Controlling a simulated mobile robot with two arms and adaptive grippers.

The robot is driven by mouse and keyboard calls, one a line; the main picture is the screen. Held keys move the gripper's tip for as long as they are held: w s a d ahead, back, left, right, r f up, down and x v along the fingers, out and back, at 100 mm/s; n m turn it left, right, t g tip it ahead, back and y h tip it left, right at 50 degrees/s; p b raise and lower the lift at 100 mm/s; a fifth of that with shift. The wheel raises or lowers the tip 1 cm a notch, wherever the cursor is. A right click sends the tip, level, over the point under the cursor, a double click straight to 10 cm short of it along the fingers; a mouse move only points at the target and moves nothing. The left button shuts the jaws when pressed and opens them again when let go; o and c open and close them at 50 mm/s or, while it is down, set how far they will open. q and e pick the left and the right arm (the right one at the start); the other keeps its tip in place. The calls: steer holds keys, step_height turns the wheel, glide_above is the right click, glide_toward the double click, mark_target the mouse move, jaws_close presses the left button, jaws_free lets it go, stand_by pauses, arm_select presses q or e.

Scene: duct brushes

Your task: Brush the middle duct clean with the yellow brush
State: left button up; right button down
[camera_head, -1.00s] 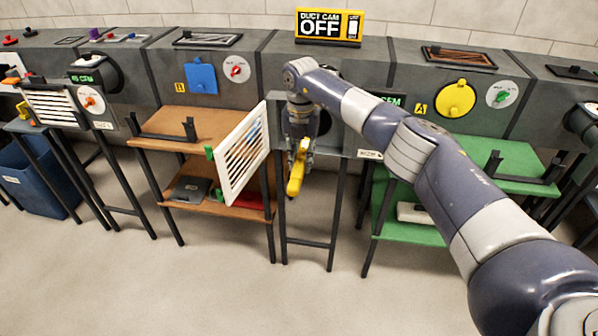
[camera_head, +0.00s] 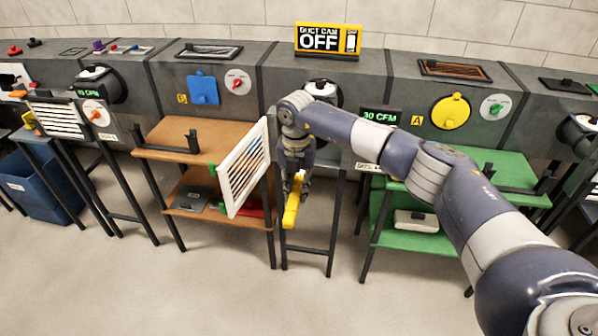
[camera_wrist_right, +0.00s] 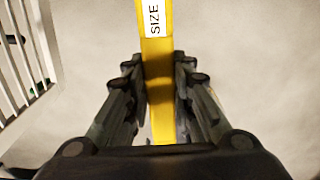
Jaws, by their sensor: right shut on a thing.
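My right gripper (camera_head: 298,180) is shut on the yellow brush (camera_head: 291,213) and holds it above the floor, in front of the middle duct (camera_head: 285,80). In the right wrist view, the gripper (camera_wrist_right: 160,85) has its fingers on both sides of the yellow handle (camera_wrist_right: 160,70), which bears a "SIZE" label. The brush's bristles cannot be made out. The white slatted grille (camera_head: 243,168) stands swung open just left of the gripper. The duct's opening is largely hidden behind my right arm. My left gripper is not in view.
A sign (camera_head: 328,40) on top reads "DUCT CAM OFF". A display (camera_head: 381,117) reads "30 CFM". A brown shelf (camera_head: 165,140) stands to the left and a green shelf (camera_head: 420,185) to the right. The floor in front is clear.

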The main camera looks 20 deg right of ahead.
mark_target(288, 221)
steer(key=s+a+p, duration=0.2)
steer(key=s, duration=0.1)
steer(key=s+a+p, duration=0.2)
steer(key=s, duration=0.1)
steer(key=s+a+p, duration=0.2)
steer(key=s, duration=0.1)
steer(key=shift+s+a+r, duration=0.15)
steer(key=s+a+p, duration=0.4)
steer(key=s+a, duration=0.4)
steer(key=s, duration=0.4)
steer(key=shift+f, duration=0.2)
stand_by(0.8)
